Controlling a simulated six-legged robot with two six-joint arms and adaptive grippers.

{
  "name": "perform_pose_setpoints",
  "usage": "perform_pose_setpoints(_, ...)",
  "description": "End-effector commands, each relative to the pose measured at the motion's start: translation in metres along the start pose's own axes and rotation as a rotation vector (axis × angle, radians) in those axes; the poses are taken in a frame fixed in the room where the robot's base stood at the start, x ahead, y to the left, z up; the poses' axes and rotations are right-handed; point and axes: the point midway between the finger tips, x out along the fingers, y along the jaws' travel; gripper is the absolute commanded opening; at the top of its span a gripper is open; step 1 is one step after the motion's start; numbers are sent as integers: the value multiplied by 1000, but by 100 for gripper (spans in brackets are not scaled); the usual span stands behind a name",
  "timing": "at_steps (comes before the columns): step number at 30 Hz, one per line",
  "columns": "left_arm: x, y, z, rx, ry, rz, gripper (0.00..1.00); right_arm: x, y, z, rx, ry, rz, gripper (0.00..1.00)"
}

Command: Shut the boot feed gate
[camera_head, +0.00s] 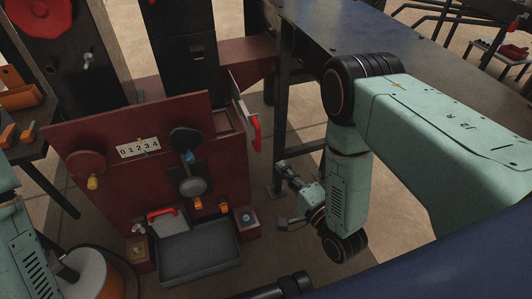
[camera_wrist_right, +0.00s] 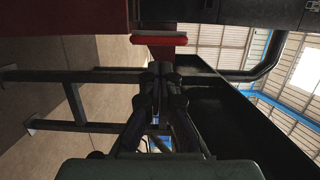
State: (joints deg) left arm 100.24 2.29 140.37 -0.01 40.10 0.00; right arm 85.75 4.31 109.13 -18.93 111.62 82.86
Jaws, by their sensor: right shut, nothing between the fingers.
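The red press housing (camera_head: 120,140) stands left of centre in the head view. At its right side a thin pale upright plate (camera_head: 238,98) carries a red handle (camera_head: 256,133); I take this for the boot feed gate. The same red handle (camera_wrist_right: 158,40) lies straight ahead of the fingers in the wrist view, with the plate hardly visible. My right gripper (camera_head: 284,168) is shut and empty, right of and below the handle, apart from it. Its dark fingers (camera_wrist_right: 161,76) show together in the wrist view. Only links of my left arm show at the left edge; its gripper is not visible.
A second red handle (camera_head: 163,213) sits on a small plate above a grey tray (camera_head: 200,252) at the press front. A dark blue table (camera_head: 350,28) with black legs stands behind my right arm. Bare floor (camera_head: 262,205) lies between press and arm.

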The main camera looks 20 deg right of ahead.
Motion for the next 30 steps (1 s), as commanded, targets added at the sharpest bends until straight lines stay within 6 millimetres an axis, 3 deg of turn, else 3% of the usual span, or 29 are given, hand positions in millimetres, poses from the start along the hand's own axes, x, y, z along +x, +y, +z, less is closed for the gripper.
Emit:
perform_pose_setpoints(9, 17, 0, 0, 0, 1, 0, 40, 60, 1, 0, 0, -1, -3, 0)
perform_pose_setpoints(15, 25, 0, 0, 0, 1, 0, 40, 84, 1, 0, 0, 1, 0, 0)
perform_pose_setpoints(30, 27, 0, 0, 0, 0, 0, 40, 93, 0, 0, 1, 1, 2, 0)
